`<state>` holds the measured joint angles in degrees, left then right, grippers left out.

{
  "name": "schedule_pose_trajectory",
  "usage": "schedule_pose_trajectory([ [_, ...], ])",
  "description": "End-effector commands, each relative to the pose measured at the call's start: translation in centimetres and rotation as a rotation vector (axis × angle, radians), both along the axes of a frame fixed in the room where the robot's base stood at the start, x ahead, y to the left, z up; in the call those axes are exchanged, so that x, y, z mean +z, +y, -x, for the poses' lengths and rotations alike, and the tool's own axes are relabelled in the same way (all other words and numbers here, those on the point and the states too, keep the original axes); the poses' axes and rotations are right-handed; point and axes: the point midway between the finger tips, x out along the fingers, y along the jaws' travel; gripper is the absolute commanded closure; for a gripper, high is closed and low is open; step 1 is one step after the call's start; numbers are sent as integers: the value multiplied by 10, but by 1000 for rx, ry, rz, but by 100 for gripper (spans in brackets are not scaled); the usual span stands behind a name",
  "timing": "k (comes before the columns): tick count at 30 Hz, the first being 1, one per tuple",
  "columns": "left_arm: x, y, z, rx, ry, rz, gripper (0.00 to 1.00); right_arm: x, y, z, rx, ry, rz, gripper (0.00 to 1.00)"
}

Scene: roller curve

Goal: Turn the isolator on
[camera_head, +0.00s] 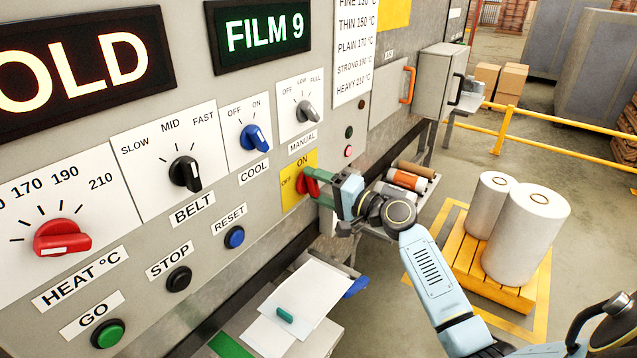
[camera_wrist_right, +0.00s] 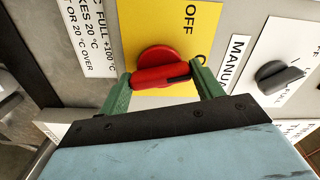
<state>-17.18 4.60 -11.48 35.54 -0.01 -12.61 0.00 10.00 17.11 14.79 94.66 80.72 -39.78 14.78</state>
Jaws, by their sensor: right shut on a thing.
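The isolator is a red rotary knob (camera_head: 311,184) on a yellow plate (camera_head: 291,199) marked OFF at the left and ON at the top. My right gripper (camera_head: 320,189) is at the plate, with its green fingers shut on the knob. In the right wrist view, the fingers sit on either side of the red knob (camera_wrist_right: 161,70), and its grip bar lies across between them. My left gripper is not in view.
A grey selector (camera_head: 307,111) marked MANUAL and a blue COOL selector (camera_head: 254,138) sit above the isolator. A blue RESET button (camera_head: 235,237) is at lower left. Below is a shelf with white paper (camera_head: 313,292). Rollers (camera_head: 407,180) lie behind my right gripper.

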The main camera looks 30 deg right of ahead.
Motion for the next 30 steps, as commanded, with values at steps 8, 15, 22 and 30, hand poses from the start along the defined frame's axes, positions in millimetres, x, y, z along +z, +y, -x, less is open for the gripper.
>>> schedule_pose_trajectory([
  [8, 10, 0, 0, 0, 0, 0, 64, 0, 0, 0, 0, 70, -164, 57],
  [15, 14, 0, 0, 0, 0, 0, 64, 0, 0, 0, -1, 99, -235, 57],
  [22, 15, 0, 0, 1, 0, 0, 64, 0, 0, 0, 0, 108, -257, 57],
  [30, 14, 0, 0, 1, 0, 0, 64, -1, 0, 0, 0, 108, -261, 57],
])
